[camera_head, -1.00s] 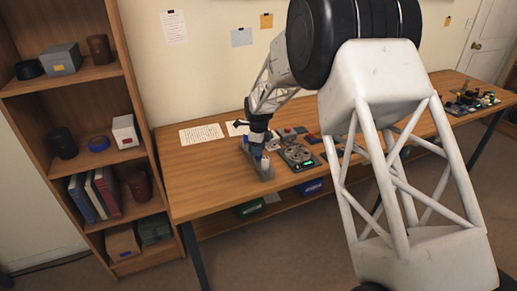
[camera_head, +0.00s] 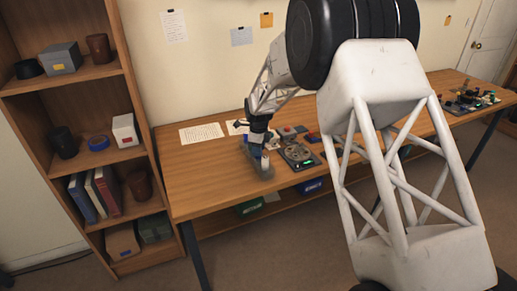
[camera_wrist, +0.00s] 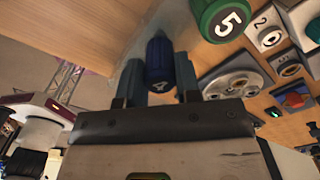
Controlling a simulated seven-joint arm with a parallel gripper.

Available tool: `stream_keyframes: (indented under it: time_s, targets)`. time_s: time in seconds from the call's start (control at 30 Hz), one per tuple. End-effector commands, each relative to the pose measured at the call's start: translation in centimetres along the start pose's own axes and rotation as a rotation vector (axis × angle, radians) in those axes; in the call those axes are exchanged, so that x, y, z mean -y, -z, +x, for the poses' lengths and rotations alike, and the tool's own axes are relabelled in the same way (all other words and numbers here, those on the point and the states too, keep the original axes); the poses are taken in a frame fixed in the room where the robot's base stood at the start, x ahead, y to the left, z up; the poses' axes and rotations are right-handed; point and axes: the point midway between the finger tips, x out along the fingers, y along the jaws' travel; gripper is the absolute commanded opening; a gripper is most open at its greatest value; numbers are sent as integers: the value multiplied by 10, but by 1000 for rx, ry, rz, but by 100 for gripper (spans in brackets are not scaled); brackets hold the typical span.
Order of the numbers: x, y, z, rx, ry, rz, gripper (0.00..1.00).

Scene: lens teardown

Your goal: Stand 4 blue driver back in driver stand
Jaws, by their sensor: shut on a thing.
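The blue driver (camera_wrist: 159,62), its end marked 4, sits between the two fingers of my gripper (camera_wrist: 160,72) in the wrist view. The jaws are shut on it. Its lower part is hidden behind its own handle. A green driver (camera_wrist: 222,18) marked 5 stands just to the right in that view, apart from my fingers. In the head view my gripper (camera_head: 257,158) is low over the left part of the bench, at a grey block-like piece (camera_head: 264,173) that may be the driver stand. I cannot tell whether the blue driver is seated in a hole.
A dark tray with round metal parts (camera_head: 299,156) lies right of my gripper. Numbered grey pieces (camera_wrist: 265,35) and a red button (camera_wrist: 293,97) also show in the wrist view. White papers (camera_head: 201,134) lie behind. The bench's left end (camera_head: 195,180) is clear.

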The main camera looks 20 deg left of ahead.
Motion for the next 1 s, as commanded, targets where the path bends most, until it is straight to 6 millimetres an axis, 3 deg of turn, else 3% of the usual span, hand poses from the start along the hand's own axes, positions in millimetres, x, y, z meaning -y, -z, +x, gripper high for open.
stream_keyframes:
  time_s: [0.27,0.3,0.47,0.67,0.83,1.0]
  targets:
    - [0,0,2,0,0,0,10]
    - [0,0,2,0,0,0,34]
    - [0,0,2,0,0,0,59]
    - [0,0,2,0,0,0,61]
    - [0,0,2,0,0,0,85]
    - [0,0,2,0,0,0,86]
